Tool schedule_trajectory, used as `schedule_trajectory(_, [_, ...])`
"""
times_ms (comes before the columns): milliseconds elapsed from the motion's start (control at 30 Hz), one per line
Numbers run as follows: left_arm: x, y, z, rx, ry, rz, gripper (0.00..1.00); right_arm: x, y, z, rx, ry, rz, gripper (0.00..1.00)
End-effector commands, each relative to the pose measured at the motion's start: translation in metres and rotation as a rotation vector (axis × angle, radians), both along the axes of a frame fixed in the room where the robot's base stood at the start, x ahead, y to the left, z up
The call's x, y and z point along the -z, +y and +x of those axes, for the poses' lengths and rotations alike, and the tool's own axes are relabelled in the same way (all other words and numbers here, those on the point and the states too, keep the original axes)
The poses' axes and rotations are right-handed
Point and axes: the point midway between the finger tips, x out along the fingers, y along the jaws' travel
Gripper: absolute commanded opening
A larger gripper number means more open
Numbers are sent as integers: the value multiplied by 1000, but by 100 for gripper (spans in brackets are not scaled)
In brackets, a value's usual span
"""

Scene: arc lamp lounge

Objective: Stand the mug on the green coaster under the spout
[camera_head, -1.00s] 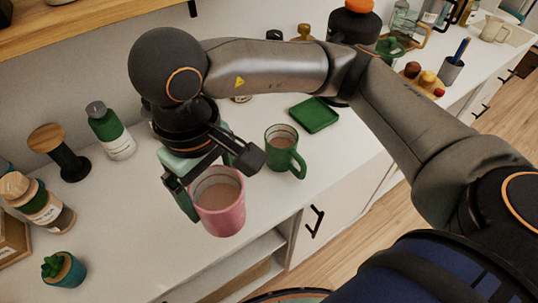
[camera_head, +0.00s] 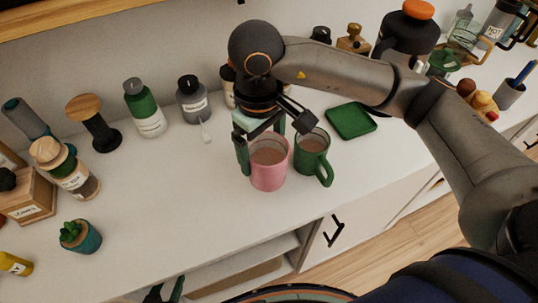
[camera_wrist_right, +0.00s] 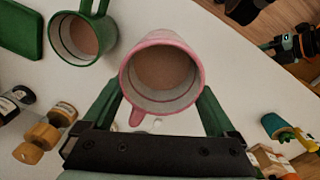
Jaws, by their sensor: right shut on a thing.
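My right gripper (camera_head: 266,142) is shut on a pink mug (camera_head: 268,176) filled with a brown drink, fingers on both sides. The pink mug is upright over the white counter; I cannot tell if it touches it. It also shows in the right wrist view (camera_wrist_right: 160,106), its handle toward the gripper. A green mug (camera_head: 312,158), also filled, stands close on its right. The square green coaster (camera_head: 351,120) lies empty behind the green mug. A black dispenser with an orange top (camera_head: 408,38) stands behind my right arm; its spout is hidden. Part of my left gripper (camera_head: 166,292) shows at the bottom edge.
A green bottle (camera_head: 145,110), a dark jar (camera_head: 193,100) and a wooden-topped stand (camera_head: 93,122) line the back left. A small succulent pot (camera_head: 80,236) stands at front left. Wooden pieces and a grey cup (camera_head: 509,93) are at right. The middle-left counter is clear.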

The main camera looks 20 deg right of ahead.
Motion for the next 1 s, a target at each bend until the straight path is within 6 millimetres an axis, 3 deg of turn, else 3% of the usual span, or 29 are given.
schedule_trajectory(200, [1, 2, -3, -3, 5, 2, 50, 29, -14, 19, 0, 1, 0, 0])
schedule_trajectory(367, [1, 2, -3, -4, 5, 4, 50, 38, -18, 25, 0, 0, 1, 0])
schedule_trajectory(633, [-3, 5, -2, -9, 2, 7, 50, 70, -21, 29, -2, 1, 0, 0])
schedule_trajectory(1000, [3, 7, -3, -13, 7, 10, 50, 76, -21, 29, -2, -3, 1, 0])
